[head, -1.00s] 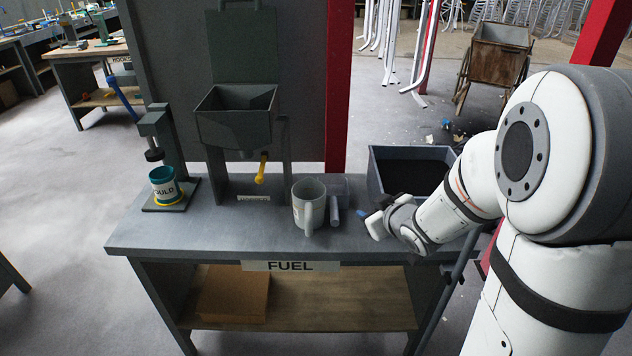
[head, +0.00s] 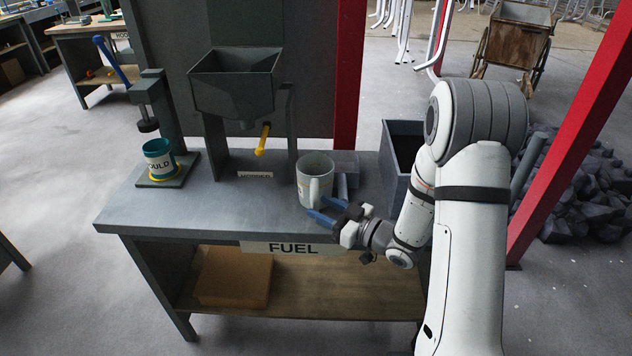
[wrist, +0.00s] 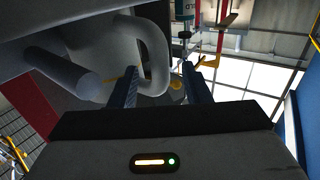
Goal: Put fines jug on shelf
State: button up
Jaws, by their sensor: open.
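The fines jug, a grey-white jug (head: 312,172) with a label on its side, stands upright on the grey table marked FUEL (head: 215,215). Its handle faces the front. My gripper (head: 327,210) is open just in front of the jug, its blue fingers pointing left. In the wrist view the jug's handle (wrist: 157,62) shows between and just beyond the two fingers (wrist: 158,85); contact cannot be told. A wooden lower shelf (head: 345,292) runs under the table top and holds a brown box (head: 233,276).
A grey hopper (head: 236,85) with a yellow lever (head: 263,140) stands behind the jug. A teal MOULD cup (head: 158,157) sits under a press at left. A dark bin (head: 402,160) stands at right. The table's front left is clear.

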aim_at(314, 203)
jog(key=x, duration=0.3)
jog(key=shift+w+a, duration=0.1)
jog(key=shift+a, duration=0.05)
grip_shut()
dwell(0.3)
jog(key=shift+r, duration=0.1)
